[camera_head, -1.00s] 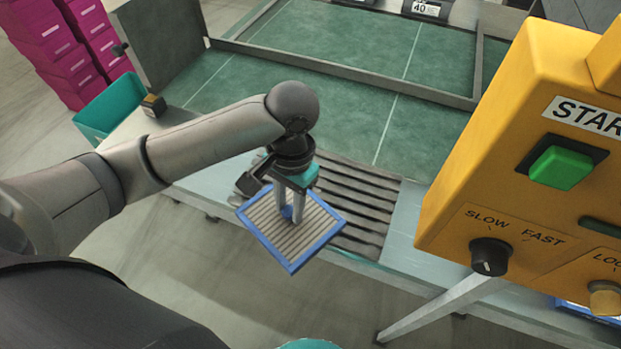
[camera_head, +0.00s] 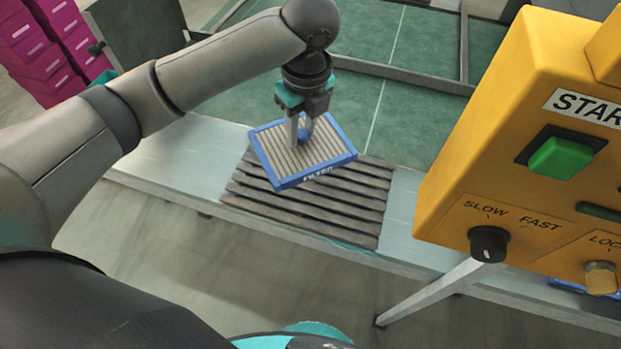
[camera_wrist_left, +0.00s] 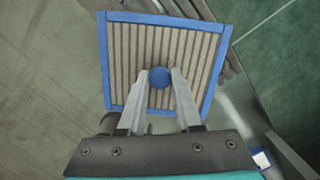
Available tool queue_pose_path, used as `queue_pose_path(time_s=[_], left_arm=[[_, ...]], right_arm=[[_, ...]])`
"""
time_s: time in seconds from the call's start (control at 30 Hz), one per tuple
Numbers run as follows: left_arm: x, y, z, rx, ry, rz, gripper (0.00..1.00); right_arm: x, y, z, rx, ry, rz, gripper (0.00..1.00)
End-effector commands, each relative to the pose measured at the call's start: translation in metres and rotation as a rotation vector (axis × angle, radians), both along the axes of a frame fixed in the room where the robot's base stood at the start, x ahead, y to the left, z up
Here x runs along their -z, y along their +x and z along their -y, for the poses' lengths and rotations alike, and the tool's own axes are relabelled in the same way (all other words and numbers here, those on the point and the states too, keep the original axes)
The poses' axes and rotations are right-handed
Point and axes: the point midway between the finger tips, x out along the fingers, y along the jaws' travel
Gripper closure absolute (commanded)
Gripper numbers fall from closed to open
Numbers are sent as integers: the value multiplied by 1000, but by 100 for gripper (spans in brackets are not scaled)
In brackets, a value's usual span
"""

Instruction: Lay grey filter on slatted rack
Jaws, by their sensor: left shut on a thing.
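The grey filter (camera_head: 291,157) is a pleated square panel in a blue frame with a round blue knob at its middle. My left gripper (camera_head: 300,143) is shut on that knob and holds the filter over the slatted rack (camera_head: 310,205). The filter looks tilted and turned relative to the slats, and it hides the rack's back part. In the left wrist view, the filter (camera_wrist_left: 190,55) fills the middle, with the knob between the fingertips of the left gripper (camera_wrist_left: 160,80). I cannot tell how large the gap to the rack is. My right gripper is not in view.
A yellow control box (camera_head: 480,130) with a green button and knobs stands close at the right. The green belt (camera_head: 420,115) lies behind the rack, with a metal rail (camera_head: 400,74) across it. Pink boxes (camera_head: 40,45) are stacked at the far left. The pale bench strip (camera_head: 180,155) left of the rack is clear.

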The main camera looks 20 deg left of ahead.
Motion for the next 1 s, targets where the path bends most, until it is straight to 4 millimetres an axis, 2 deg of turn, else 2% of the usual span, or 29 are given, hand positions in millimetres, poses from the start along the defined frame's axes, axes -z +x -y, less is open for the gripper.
queue_pose_path(time_s=[0.1, 0.3, 0.57, 0.67, 0.73, 1.0], left_arm=[[-11, 11, 2, 216, 1, 3, 100], [-27, 25, 4, 540, 1, 3, 100], [-35, 34, 6, 757, 1, 1, 100], [-26, 34, 7, 777, 0, -2, 100], [-10, 33, 7, 779, 0, -5, 100], [64, 32, 6, 777, 0, -6, 100]], right_arm=[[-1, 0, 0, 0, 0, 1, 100], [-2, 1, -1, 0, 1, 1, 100], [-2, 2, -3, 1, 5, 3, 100], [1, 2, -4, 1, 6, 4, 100], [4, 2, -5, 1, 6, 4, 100], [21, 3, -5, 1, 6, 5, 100]])
